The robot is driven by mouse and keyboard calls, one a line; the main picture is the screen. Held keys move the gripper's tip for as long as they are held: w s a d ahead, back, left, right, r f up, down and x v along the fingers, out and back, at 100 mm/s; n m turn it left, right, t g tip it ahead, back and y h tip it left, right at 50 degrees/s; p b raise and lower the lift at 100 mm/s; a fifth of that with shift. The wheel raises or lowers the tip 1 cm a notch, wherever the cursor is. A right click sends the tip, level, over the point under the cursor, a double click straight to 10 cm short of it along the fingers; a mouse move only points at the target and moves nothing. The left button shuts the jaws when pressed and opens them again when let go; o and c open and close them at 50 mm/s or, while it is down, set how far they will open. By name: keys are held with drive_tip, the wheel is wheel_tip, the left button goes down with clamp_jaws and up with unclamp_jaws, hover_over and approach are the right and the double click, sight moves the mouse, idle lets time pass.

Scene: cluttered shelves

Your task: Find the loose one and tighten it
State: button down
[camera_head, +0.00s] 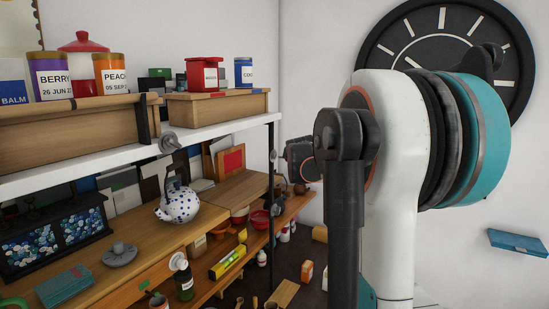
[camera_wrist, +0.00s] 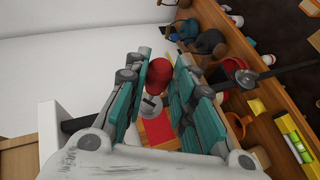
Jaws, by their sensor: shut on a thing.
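In the wrist view my gripper (camera_wrist: 158,92) has its two teal-padded fingers closed in around a red rounded piece (camera_wrist: 158,74). A grey metal disc-like piece (camera_wrist: 150,106) sits just below it, between the fingers. I cannot tell whether the red and grey pieces are one part, or which part is loose. In the head view a grey metal knob (camera_head: 168,142) sticks out from the front edge of the white shelf (camera_head: 100,158).
Wooden crates (camera_head: 218,104) with labelled jars and tins stand on the white shelf. Below are a spotted teapot (camera_head: 178,205), a dark green bottle (camera_head: 183,280) and a yellow tool (camera_head: 228,262). A dark post (camera_head: 271,180) stands at the shelf's right end. A wall clock (camera_head: 385,45) hangs behind my arm.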

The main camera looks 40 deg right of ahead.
drive_tip(key=shift+w+a, duration=0.25)
drive_tip(key=shift+w, duration=0.5)
idle(1.0)
drive_tip(key=shift+d+r+m+g+y+p, duration=0.25)
drive_tip(key=shift+r+y+p, duration=0.35)
drive_tip(key=shift+p, duration=0.65)
drive_tip(key=c, duration=2.4)
unclamp_jaws()
drive_tip(key=y+p, duration=0.1)
drive_tip(key=m+g+y+p, duration=0.1)
drive_tip(key=y+p, duration=0.1)
drive_tip(key=d+g+y+p, duration=0.1)
drive_tip(key=y+p, duration=0.1)
drive_tip(key=shift+w+r+m, duration=0.2)
drive_tip(key=shift+r+m, duration=0.1)
drive_tip(key=shift+m, duration=0.05)
drive_tip(key=c, duration=2.4)
unclamp_jaws()
drive_tip(key=shift+w+d+g+y+p, duration=0.1)
drive_tip(key=shift+g+y+p, duration=0.35)
drive_tip(key=shift+y+p, duration=0.5)
drive_tip(key=c, duration=2.4)
unclamp_jaws()
drive_tip(key=shift+f+m, duration=0.2)
drive_tip(key=shift+m, duration=0.1)
